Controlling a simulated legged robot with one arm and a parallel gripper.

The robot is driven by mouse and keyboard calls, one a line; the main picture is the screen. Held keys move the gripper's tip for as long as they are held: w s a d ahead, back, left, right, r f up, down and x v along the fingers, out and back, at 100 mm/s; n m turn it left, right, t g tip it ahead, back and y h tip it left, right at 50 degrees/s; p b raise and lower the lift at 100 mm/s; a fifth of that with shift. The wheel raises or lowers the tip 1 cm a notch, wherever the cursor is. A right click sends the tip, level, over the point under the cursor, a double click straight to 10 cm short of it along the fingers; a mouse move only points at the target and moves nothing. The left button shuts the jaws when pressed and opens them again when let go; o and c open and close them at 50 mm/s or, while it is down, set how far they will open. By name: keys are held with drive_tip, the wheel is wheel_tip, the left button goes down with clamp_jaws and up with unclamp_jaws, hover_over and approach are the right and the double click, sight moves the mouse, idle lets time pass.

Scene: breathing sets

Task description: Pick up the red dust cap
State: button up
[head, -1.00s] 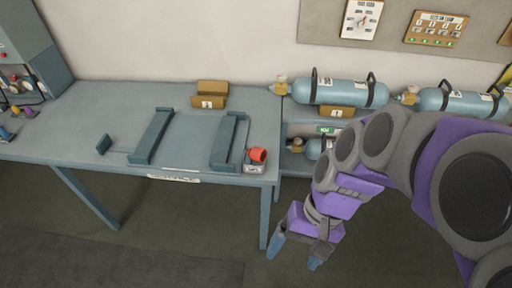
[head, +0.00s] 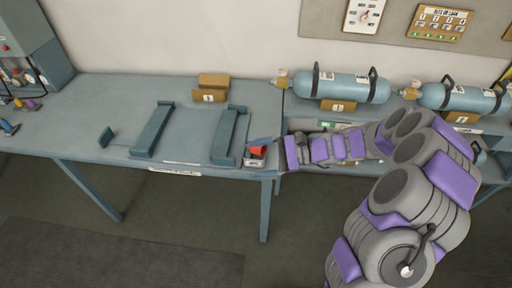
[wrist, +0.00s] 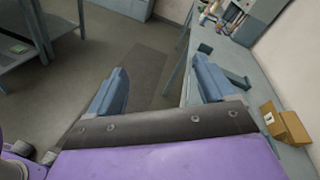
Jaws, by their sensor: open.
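The red dust cap (head: 257,150) sits in a small pale labelled holder (head: 254,163) at the front right corner of the blue-grey bench. My gripper (head: 264,154) reaches in from the right at that corner, its fingers close around or over the cap. The head view does not show clearly whether they touch it, and part of the cap is hidden. In the wrist view my gripper (wrist: 160,86) has its two blue fingers wide apart with nothing between them. The cap does not show there.
The bench (head: 85,125) carries two cradle rails (head: 153,130) (head: 229,136) left of the cap, and a cardboard box (head: 211,88) behind. Blue cylinders (head: 340,86) (head: 463,97) lie on the shelf unit at the right. The bench's left-middle top is mostly clear.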

drive_tip(key=w+d+f+m+t+y, duration=0.2)
drive_tip(key=w+d+f+m+t, duration=0.25)
drive_tip(key=w+f, duration=0.25)
drive_tip(key=m+t+h, duration=0.2)
drive_tip(key=m+t, duration=0.4)
drive_tip(key=m, duration=0.1)
approach(257, 148)
drive_tip(key=b+x, duration=0.1)
drive_tip(key=x, duration=0.2)
drive_tip(key=w+f+b+x, duration=0.1)
drive_tip(key=x, duration=0.3)
drive_tip(key=b+x, duration=0.1)
drive_tip(key=x, duration=0.3)
drive_tip(key=shift+w+d+f, duration=0.1)
drive_tip(key=shift+w+f, duration=0.05)
drive_tip(key=shift+w, duration=0.2)
drive_tip(key=shift+c, duration=0.2)
drive_tip(key=shift+d, duration=0.1)
drive_tip(key=c, duration=1.1)
drive_tip(key=shift+o, duration=0.2)
